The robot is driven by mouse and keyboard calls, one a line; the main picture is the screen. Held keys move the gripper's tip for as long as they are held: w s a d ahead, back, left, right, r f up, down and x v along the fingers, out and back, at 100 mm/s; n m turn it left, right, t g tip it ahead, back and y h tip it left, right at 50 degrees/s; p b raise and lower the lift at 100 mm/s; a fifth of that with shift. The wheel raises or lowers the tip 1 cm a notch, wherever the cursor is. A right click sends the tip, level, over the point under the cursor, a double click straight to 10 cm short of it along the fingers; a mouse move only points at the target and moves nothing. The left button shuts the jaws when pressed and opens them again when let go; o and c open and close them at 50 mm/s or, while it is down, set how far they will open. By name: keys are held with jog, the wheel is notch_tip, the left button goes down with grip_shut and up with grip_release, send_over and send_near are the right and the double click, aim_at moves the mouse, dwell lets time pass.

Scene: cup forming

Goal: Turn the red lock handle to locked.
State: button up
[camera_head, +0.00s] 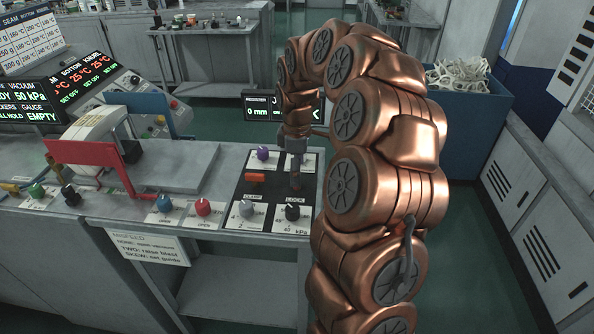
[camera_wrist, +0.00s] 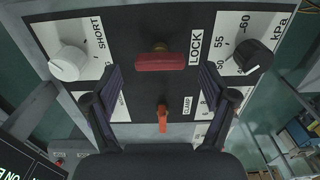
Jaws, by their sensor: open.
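In the wrist view the red lock handle (camera_wrist: 160,62) lies crosswise on the dark panel (camera_wrist: 130,25), with one end toward the word LOCK. My gripper (camera_wrist: 161,76) is open, one finger toward each end of the handle. Gaps show between the fingers and the handle, and nothing is held. In the head view my gripper (camera_head: 296,178) points down over the right part of the panel and hides the red handle.
An orange clamp handle (camera_head: 255,178) sits left of my gripper; it also shows in the wrist view (camera_wrist: 162,118). A purple knob (camera_head: 263,153), a grey knob (camera_head: 247,208) and a black knob (camera_head: 292,212) stand close around. A white knob (camera_wrist: 67,63) is left in the wrist view.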

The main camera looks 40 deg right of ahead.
jog(key=shift+f, duration=0.85)
jog(key=c, duration=1.2)
